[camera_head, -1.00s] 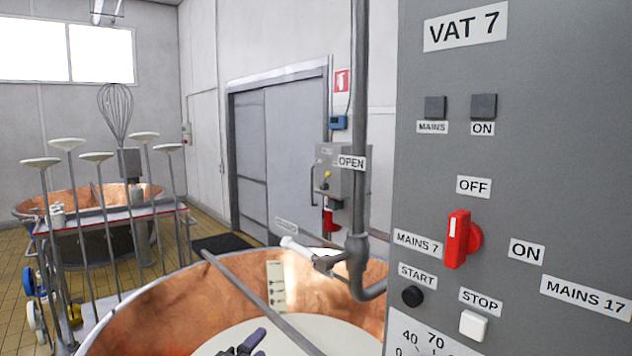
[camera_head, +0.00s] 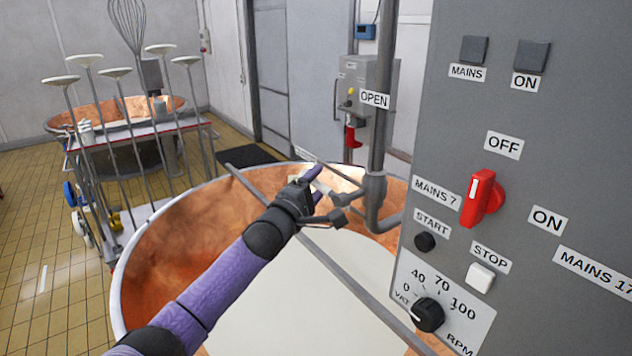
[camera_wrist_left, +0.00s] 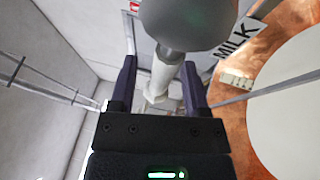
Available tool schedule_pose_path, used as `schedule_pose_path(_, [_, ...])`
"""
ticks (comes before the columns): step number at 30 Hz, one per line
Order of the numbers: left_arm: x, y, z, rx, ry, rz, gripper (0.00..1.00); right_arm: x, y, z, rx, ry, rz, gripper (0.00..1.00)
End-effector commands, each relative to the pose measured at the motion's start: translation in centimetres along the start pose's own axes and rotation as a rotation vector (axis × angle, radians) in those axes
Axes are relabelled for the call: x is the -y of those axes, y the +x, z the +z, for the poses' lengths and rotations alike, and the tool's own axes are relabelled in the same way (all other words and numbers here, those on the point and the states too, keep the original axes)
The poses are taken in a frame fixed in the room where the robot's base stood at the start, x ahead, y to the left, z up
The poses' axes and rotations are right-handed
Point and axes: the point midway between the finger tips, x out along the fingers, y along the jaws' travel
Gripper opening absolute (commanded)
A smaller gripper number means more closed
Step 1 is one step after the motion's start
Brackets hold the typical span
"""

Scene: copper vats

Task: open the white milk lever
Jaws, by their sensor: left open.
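The white milk lever (camera_wrist_left: 160,80) hangs from a rounded grey pipe fitting (camera_wrist_left: 187,20) in the left wrist view. A bit of its white handle also shows in the head view (camera_head: 321,187), mostly hidden by my gripper. My left gripper (camera_head: 317,189) is open at the lever, beside the grey upright pipe (camera_head: 376,150). In the left wrist view its two dark purple fingers (camera_wrist_left: 159,68) stand on either side of the white handle, with gaps visible. I cannot tell whether either finger touches it. My right gripper is out of view.
The copper vat (camera_head: 170,240), with pale milk (camera_head: 290,290), lies below my left arm. The grey control panel (camera_head: 590,150) with a red switch (camera_head: 482,198) stands close on the right. A MILK label (camera_wrist_left: 237,38) is near the lever. A cart with tools (camera_head: 140,145) stands left.

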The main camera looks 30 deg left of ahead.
Motion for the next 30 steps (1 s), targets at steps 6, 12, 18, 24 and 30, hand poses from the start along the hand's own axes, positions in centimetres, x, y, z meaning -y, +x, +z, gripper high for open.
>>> schedule_pose_path(6, [0.03,-0.03,0.0,0.0,0.0,0.0,0.43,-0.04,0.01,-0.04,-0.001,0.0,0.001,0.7])
schedule_pose_path(12, [0.04,-0.05,-0.01,0.0,0.0,-0.001,0.01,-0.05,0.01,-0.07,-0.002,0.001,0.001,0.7])
schedule_pose_path(18, [0.06,-0.06,-0.01,0.0,0.0,-0.001,0.0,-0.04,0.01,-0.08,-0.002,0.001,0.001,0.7])
schedule_pose_path(24, [0.08,-0.06,-0.01,0.0,0.0,-0.002,0.0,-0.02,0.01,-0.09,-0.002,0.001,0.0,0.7])
schedule_pose_path(30, [0.1,-0.07,-0.01,-0.001,0.0,-0.002,0.0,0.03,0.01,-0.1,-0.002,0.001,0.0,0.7])
